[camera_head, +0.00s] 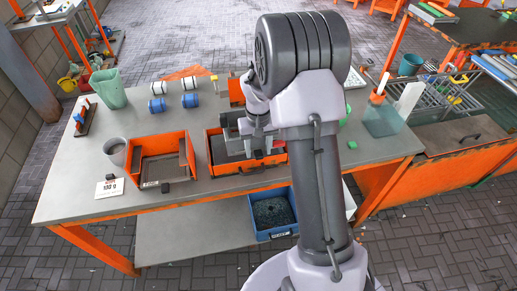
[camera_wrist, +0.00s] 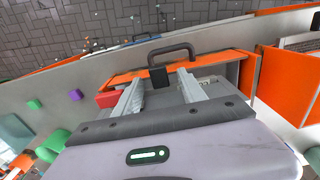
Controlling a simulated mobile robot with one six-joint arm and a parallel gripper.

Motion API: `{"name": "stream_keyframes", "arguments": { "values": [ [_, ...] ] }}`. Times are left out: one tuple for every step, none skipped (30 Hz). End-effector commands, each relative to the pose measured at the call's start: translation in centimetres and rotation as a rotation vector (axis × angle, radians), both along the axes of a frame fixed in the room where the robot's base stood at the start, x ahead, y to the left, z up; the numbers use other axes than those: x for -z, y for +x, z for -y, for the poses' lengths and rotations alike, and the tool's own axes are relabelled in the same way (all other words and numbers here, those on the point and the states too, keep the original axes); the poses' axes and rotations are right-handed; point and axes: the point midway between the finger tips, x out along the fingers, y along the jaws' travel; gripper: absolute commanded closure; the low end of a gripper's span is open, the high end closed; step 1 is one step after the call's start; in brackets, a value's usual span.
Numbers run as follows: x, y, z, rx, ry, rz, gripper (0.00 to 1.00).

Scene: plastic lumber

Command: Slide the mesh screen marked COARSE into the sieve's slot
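My gripper (camera_wrist: 160,78) points down over an orange-framed box (camera_wrist: 232,57) with a dark handle (camera_wrist: 170,52) on its near side. Its two pale fingers stand apart, with a small black block (camera_wrist: 158,77) between their tips and visible gaps on both sides. In the head view my gripper (camera_head: 238,140) is above the same box (camera_head: 225,168), partly hiding its inside. A second orange tray-like frame (camera_head: 143,178) lies on the table to the left. No COARSE marking is legible, so I cannot tell which piece is the mesh screen or where the slot is.
The grey table (camera_head: 215,196) also holds a white card (camera_head: 109,188), a grey cup (camera_head: 115,152), a pale green bin (camera_head: 108,88) and several blue-and-white cylinders (camera_head: 190,100). A blue bin (camera_head: 256,234) sits below the front edge. A wire rack (camera_head: 437,92) stands at right.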

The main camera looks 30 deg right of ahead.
Motion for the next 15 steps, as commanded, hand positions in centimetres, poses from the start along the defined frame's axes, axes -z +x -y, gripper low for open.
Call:
{"name": "stream_keyframes", "arguments": {
  "values": [
    [0.0,0.0,0.0,0.000,0.000,0.001,0.51],
    [0.0,0.0,0.0,0.000,0.000,0.001,0.51],
    [0.0,0.0,0.0,0.000,0.000,0.001,0.51],
    [0.0,0.0,0.0,0.000,0.000,0.000,0.51],
    [0.0,0.0,0.0,0.000,0.000,0.000,0.51],
    [-0.2,0.0,0.0,0.000,0.000,0.001,0.51],
    [-0.5,0.0,0.0,0.000,0.000,0.001,0.51],
    [-0.9,0.0,0.0,0.000,0.000,0.001,0.51],
    [-1.7,0.1,0.0,0.001,-0.001,0.002,0.51],
    [-2.6,0.1,0.0,0.001,-0.001,0.004,0.51],
    [-3.5,0.1,0.0,0.001,0.000,0.004,0.51],
    [-4.9,0.1,0.0,0.000,-0.001,0.005,0.51],
    [-6.0,0.1,0.0,-0.001,-0.002,0.006,0.51],
    [-7.1,0.1,0.0,0.000,-0.002,0.006,0.51],
    [-8.5,0.1,0.0,0.001,-0.001,0.005,0.51]
  ]
}}
